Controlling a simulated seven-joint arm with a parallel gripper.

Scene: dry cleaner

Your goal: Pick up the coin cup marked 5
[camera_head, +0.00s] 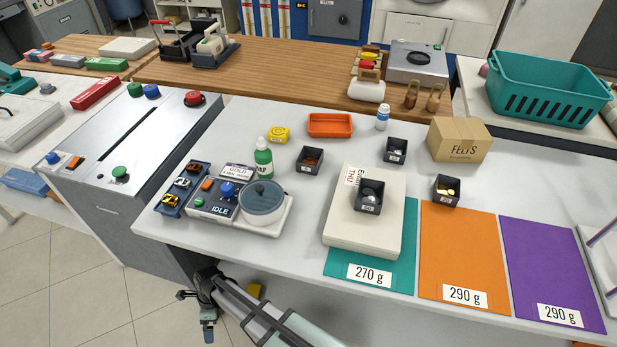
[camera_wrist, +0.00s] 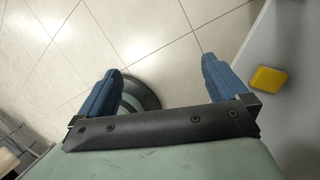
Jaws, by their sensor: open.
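Several small dark coin cups stand on the white counter. One cup with copper coins (camera_head: 311,160) stands left of the beige block; its label is too small to read surely. A cup with silver coins (camera_head: 396,150) stands behind the block. Another silver-coin cup (camera_head: 369,197), apparently marked 50, sits on the block. A cup with gold coins (camera_head: 446,190) stands at the orange mat's back edge. I cannot tell for sure which is marked 5. My gripper (camera_head: 196,312) is low in front of the counter, away from all cups. In the wrist view its blue fingers (camera_wrist: 161,70) are apart and empty over floor.
The counter's front edge (camera_head: 300,270) lies between my gripper and the cups.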

